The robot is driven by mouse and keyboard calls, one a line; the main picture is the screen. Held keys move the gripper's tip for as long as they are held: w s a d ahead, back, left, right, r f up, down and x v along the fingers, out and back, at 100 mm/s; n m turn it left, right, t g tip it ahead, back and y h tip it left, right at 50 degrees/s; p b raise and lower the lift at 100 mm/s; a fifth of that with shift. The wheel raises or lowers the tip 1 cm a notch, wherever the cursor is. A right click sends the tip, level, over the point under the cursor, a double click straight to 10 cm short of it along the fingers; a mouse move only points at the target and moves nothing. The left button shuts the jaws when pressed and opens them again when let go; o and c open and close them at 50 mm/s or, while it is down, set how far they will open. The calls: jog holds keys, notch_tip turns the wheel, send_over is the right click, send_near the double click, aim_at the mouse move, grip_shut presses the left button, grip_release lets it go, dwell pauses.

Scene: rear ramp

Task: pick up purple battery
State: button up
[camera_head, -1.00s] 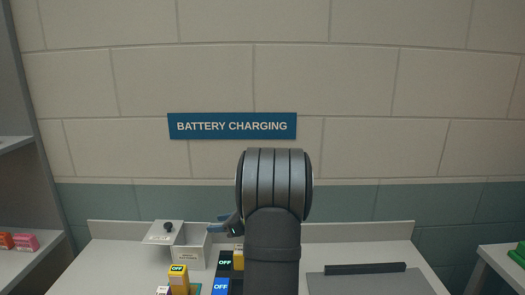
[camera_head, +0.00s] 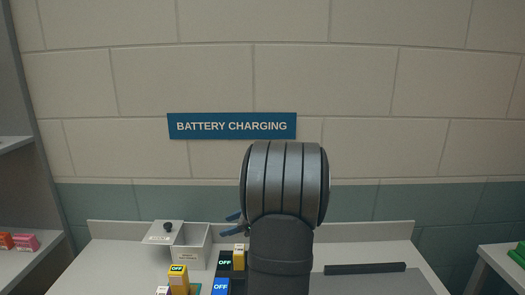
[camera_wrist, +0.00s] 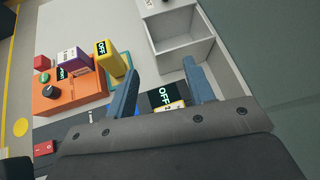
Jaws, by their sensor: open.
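The purple battery (camera_wrist: 73,58) shows in the wrist view at the upper left, with a pale label on its side. It stands at the orange charger (camera_wrist: 70,95), beside a yellow battery (camera_wrist: 107,60) with an OFF display.
A black charger (camera_wrist: 160,97) with an OFF display and a yellow battery (camera_wrist: 170,106) lies beneath my gripper. A grey open bin (camera_head: 192,255) stands at the back of the bench. A dark bar (camera_head: 365,268) lies at the right. The wall rises behind.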

jog(key=shift+w+d+m+t, duration=0.1)
jog(key=shift+d+m+t, duration=0.2)
jog(key=shift+d+m, duration=0.15)
jog(key=o, duration=0.6)
jog(key=n+g+h, duration=0.2)
jog(key=g+h, duration=0.2)
jog(key=h, duration=0.7)
send_near(161, 294)
jog(key=f, duration=0.7)
jog(key=shift+w+a, duration=0.2)
jog(key=shift+a, duration=0.05)
jog(key=shift+s+d+f, duration=0.1)
jog(key=shift+s+f, duration=0.05)
jog(key=shift+f, duration=1.2)
jog(key=shift+s+f, duration=0.15)
jog(key=shift+f, duration=1.2)
